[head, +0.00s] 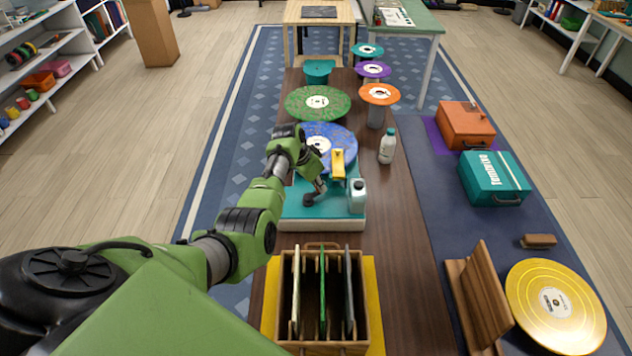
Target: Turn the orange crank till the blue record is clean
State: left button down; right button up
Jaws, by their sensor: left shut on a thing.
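The blue record (342,139) lies flat on a cleaning machine with a teal top (335,207) and a pale base. Brownish-green blotches show on its blue surface, around a white label. A yellow arm (338,163) reaches over its near edge. My left gripper (314,195) is over the left part of the teal top, in front of the record, pointing down. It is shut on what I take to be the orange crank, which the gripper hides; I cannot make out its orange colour. My right gripper is not in view.
A translucent jug (357,194) stands at the machine's right, and a white bottle (387,147) beyond it. A wooden record rack (362,323) is in front. A green record (317,102) and an orange disc (380,93) are behind.

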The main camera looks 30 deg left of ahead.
pick_arm(q)
jog(key=shift+s+d+m+h+b, duration=0.1)
jog(key=shift+d+m+h+b, duration=0.25)
jog(key=shift+m, duration=0.55)
jog(key=m, duration=0.1)
jog(key=m+b, duration=0.1)
jog(key=g+h, duration=0.1)
jog(key=shift+s+d+f+m+b, duration=0.15)
jog(key=shift+s+d+m+b, duration=0.15)
jog(key=shift+m+b, duration=0.1)
jog(key=m+b, duration=0.1)
jog(key=s+m+g+b, duration=0.1)
jog(key=m+b, duration=0.1)
jog(key=m+h+b, duration=0.1)
jog(key=m+b, duration=0.1)
jog(key=shift+s+d+g, duration=0.25)
jog(key=shift+d+g, duration=0.05)
jog(key=shift+d, duration=0.05)
jog(key=shift+s+m+g+h+b, duration=0.15)
jog(key=shift+s+m+g+b, duration=0.1)
jog(key=shift+m+b, duration=0.4)
jog(key=shift+s+m+g+h+b, duration=0.1)
jog(key=shift+s+m+g+b, duration=0.15)
jog(key=shift+m+b, duration=0.35)
jog(key=shift+d, duration=0.1)
jog(key=c, duration=2)
grip_release()
jog(key=shift+r, duration=0.2)
